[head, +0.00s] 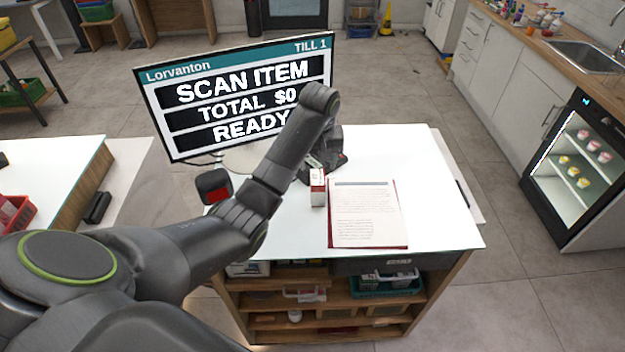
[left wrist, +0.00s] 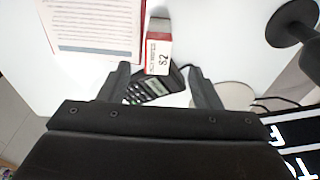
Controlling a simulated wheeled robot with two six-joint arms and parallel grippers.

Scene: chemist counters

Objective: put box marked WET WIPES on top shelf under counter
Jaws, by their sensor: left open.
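A small white and red box (head: 318,188) stands on the white counter top (head: 425,170), left of an open document folder. Its label is too small to read in the head view; the left wrist view shows the box (left wrist: 158,48) with a dark mark like "28" or "S2". My left gripper (left wrist: 157,78) is open and empty, pointing down, with the box just beyond and between its fingertips. In the head view my left gripper (head: 326,160) is partly hidden by my arm, just behind the box. The wooden shelves (head: 270,308) are under the counter's near side. My right gripper is out of view.
A till screen (head: 240,95) stands at the back left of the counter. A dark keypad device (left wrist: 155,88) lies under the gripper. The folder (head: 367,215) is right of the box. A teal basket (head: 385,288) and other goods occupy the shelves. The counter's right side is clear.

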